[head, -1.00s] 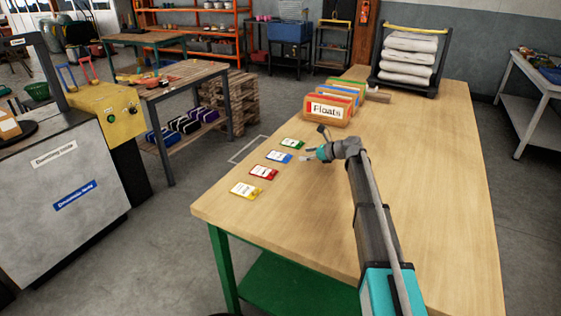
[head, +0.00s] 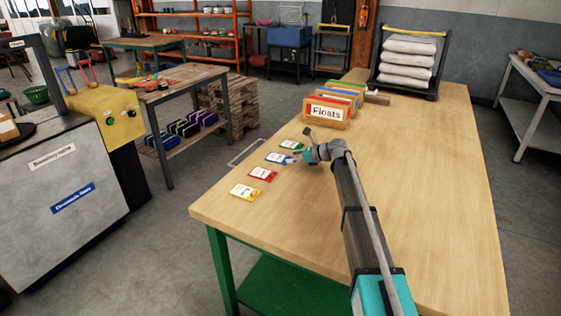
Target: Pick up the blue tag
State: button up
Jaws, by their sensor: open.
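The blue tag (head: 276,158) lies flat on the wooden table, with a white label on it. It is in a row of tags along the table's left edge, between the green tag and the red tag. My gripper (head: 296,158) is just to the right of the blue tag, low over the table. It is open with nothing seen in it. The fingers are small in this view, and I cannot tell whether they touch the tag.
The green tag (head: 291,145) lies close behind, partly by my gripper. The red tag (head: 263,174) and yellow tag (head: 245,192) lie nearer. A Floats divider rack (head: 327,112) stands behind. The right of the wooden table (head: 430,190) is clear.

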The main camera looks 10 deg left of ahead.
aim_at(279, 156)
jog(key=shift+b+x, duration=0.35)
jog(key=shift+x, duration=0.9)
jog(key=c, duration=1)
